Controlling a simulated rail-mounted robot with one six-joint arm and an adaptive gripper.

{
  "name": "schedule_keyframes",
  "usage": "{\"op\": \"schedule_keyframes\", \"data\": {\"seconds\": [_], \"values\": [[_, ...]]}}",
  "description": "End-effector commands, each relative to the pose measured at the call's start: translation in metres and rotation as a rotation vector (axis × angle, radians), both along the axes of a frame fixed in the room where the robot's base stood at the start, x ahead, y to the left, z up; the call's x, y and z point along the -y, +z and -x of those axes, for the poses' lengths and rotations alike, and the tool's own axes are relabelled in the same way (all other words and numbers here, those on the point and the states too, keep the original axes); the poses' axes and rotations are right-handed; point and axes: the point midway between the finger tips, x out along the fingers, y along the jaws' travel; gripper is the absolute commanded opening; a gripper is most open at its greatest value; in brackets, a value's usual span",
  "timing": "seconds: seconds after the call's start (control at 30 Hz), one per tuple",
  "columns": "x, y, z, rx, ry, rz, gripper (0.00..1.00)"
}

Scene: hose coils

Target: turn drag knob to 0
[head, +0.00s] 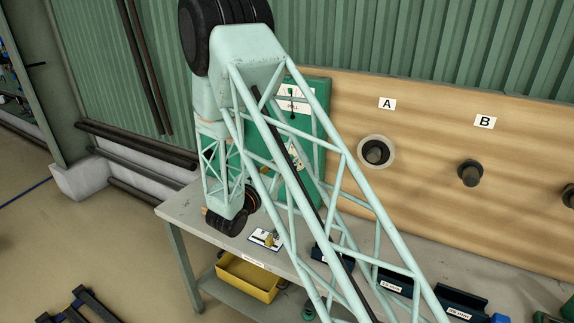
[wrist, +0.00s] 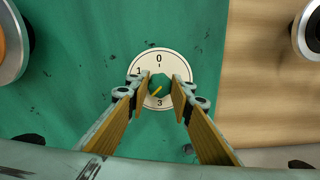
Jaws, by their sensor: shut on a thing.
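The drag knob (wrist: 159,84) is small and green, with a yellow pointer line running toward the lower left of its dial. The round white dial plate (wrist: 172,64) sits on a green panel and shows 0 at the top, 1 at the left and 3 at the bottom; any mark on the right is hidden by a finger. My gripper (wrist: 161,86) has its two fingers on either side of the knob and is shut on it. In the head view my arm hides the knob and dial; the green panel (head: 318,95) shows behind it.
The grey workbench (head: 182,212) carries a white card (head: 262,239) and dark bins (head: 395,281). A yellow bin (head: 247,281) is on the shelf below. A wooden board (head: 425,150) with pegs marked A and B stands right of the panel. Floor at left is mostly clear.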

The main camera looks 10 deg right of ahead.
Motion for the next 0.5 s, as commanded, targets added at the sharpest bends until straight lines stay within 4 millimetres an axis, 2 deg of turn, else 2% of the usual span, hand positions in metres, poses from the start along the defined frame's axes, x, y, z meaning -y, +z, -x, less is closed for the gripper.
{"op": "schedule_keyframes", "data": {"seconds": [0.5], "values": [[0.0010,-0.0034,0.0008,0.205,0.000,-0.230,0.10]]}}
